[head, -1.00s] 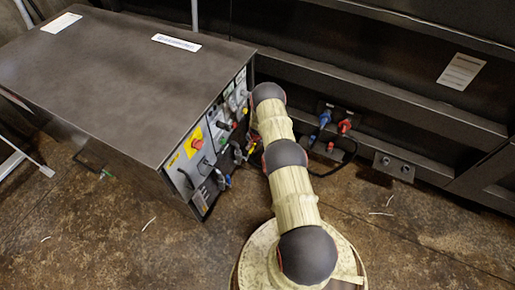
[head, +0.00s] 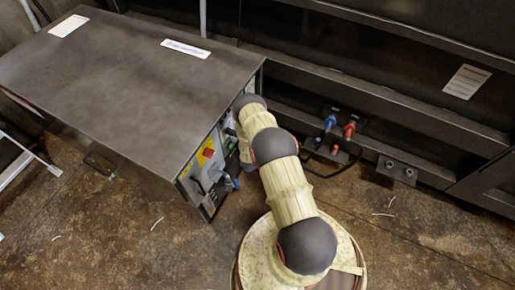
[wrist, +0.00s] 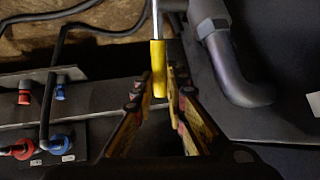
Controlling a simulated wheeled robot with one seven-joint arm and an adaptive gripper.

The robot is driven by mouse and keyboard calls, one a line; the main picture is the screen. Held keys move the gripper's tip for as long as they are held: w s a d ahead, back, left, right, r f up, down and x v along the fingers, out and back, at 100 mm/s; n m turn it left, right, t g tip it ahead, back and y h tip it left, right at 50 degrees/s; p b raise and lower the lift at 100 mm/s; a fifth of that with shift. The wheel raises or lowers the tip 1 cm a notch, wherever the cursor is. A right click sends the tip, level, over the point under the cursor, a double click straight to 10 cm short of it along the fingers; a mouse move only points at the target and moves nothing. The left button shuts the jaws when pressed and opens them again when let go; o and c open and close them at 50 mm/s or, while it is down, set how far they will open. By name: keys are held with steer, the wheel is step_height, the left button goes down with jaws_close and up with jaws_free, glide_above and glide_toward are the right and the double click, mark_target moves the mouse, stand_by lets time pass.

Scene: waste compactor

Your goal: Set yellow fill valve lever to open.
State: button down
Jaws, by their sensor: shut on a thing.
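The yellow fill valve lever (wrist: 158,68) shows in the wrist view as a yellow grip on a thin metal rod. It hangs down from the top edge, between the fingers of my gripper (wrist: 157,90). My gripper is shut on the lever, with a finger on each side near its lower end. The contact itself is hard to make out in the wrist view. In the head view the lever and my gripper are hidden behind my arm and the dark cabinet (head: 125,75).
A grey bent pipe (wrist: 232,70) is close on the right in the wrist view. Red and blue couplings (wrist: 40,145) with black hoses are on the left. In the head view, a control panel with a red knob (head: 208,153) faces my arm. Floor is clear left of my base.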

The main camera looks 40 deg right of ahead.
steer(key=shift+s+a+r+n+t+h+b, duration=0.15)
steer(key=shift+s+a+t+h+b, duration=0.2)
steer(key=shift+a+h+b, duration=0.4)
steer(key=shift+s+a+r+n+t+h+b, duration=0.1)
steer(key=shift+s+a+r+t+h+b, duration=0.1)
steer(key=shift+a+t+h+b, duration=0.5)
steer(key=shift+s+a+r+n+t+h+b, duration=0.15)
steer(key=shift+s+a+h+b, duration=0.25)
steer(key=shift+h+b, duration=0.6)
steer(key=shift+a, duration=0.1)
steer(key=c, duration=1.8)
jaws_free()
steer(key=shift+w, duration=0.15)
steer(key=shift+r, duration=0.1)
steer(key=shift+w+r, duration=0.1)
steer(key=shift+r, duration=0.5)
step_height(320, 180, up, 9)
steer(key=shift+f, duration=0.15)
